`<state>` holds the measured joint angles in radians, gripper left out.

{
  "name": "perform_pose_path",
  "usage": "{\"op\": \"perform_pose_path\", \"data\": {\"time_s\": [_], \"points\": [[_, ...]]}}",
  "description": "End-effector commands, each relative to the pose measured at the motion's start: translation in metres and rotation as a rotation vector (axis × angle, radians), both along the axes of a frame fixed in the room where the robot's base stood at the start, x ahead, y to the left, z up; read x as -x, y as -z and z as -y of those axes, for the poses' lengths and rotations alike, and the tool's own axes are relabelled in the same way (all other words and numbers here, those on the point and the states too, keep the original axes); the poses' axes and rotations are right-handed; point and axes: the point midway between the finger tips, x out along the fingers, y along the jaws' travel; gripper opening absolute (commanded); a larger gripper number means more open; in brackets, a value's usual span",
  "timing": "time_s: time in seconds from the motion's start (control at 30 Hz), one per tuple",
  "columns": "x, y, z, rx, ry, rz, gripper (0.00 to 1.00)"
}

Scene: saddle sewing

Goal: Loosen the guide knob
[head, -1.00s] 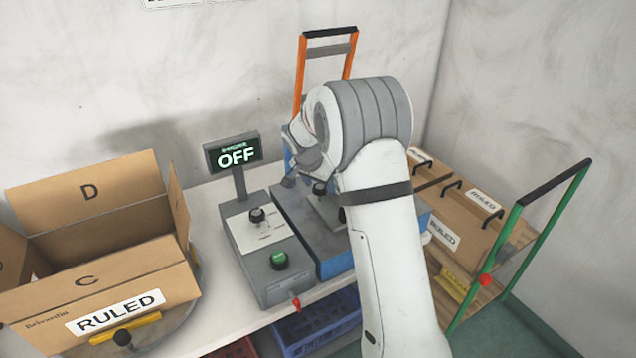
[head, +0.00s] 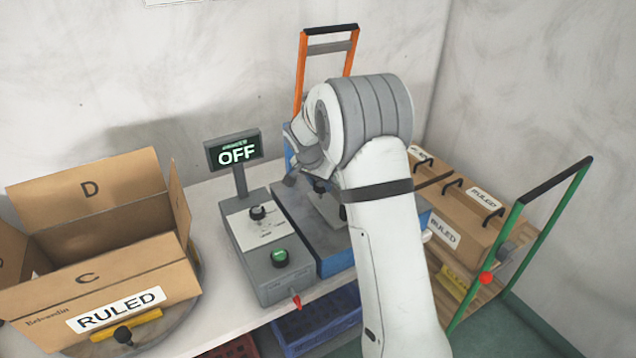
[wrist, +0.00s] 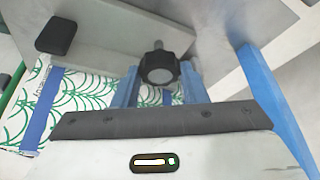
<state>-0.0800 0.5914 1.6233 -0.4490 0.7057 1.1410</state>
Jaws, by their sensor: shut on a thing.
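The guide knob (wrist: 159,67) is a dark ribbed knob on a threaded metal stem, near the centre of the wrist view. The blue fingers of my gripper (wrist: 158,86) stand on either side of it and are shut on it. In the head view my gripper (head: 304,165) hangs over the blue machine base (head: 334,263). A dark knob (head: 319,187) shows there beside the gripper, partly hidden by my arm. The fingertips are too small to make out in that view.
Left of the machine is a grey control box (head: 268,240) with a black dial, a green button and a display (head: 233,152) reading OFF. An open cardboard box (head: 120,278) stands at the left. A green-railed cart (head: 520,235) carries boxes at the right.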

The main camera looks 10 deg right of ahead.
Motion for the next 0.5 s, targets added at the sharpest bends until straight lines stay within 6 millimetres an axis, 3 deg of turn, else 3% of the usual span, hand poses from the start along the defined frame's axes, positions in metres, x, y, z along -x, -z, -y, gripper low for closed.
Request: {"op": "perform_pose_path", "data": {"time_s": [0.5], "points": [[0.0014,0.0,0.0037,0.0,-0.371,0.0,0.16]]}}
